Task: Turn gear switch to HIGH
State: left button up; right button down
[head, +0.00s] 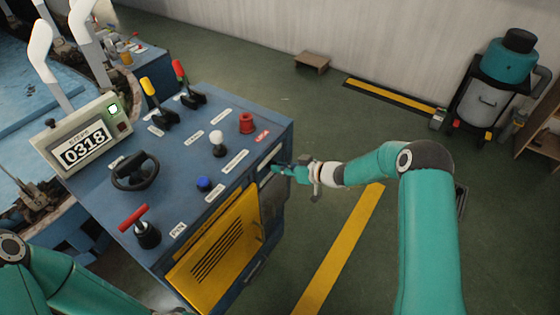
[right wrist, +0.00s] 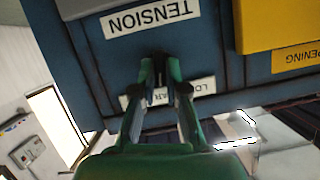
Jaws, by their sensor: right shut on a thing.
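The blue machine console (head: 205,150) stands left of centre in the head view. My right gripper (head: 278,169) is at its right-hand face, beside the yellow panel. In the right wrist view my right gripper (right wrist: 160,93) is shut on a small dark switch (right wrist: 159,96) in front of a white label (right wrist: 203,87). The fingers cover the label's middle, so only "LO" and "AR" show. The switch's setting cannot be told. My left arm shows at the lower left of the head view, with its gripper out of sight.
The console top carries levers, a black handwheel (head: 135,171), a red button (head: 247,123) and a blue button (head: 204,183). A display (head: 83,147) reads 0318. A "TENSION" label (right wrist: 152,18) is close to the gripper. The green floor right of the console is mostly clear.

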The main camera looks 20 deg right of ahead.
jog(key=m+y, duration=0.1)
jog(key=m+g+y+b, duration=0.1)
jog(key=m, duration=0.2)
jog(key=shift+w+d+f+m+g+y, duration=0.15)
jog(key=shift+d+f+m+g+y, duration=0.15)
jog(key=shift+m+y, duration=0.1)
jog(key=shift+r, duration=0.1)
dwell(0.4)
jog(key=c, duration=1.2)
grip_release()
jog(key=v, duration=1.2)
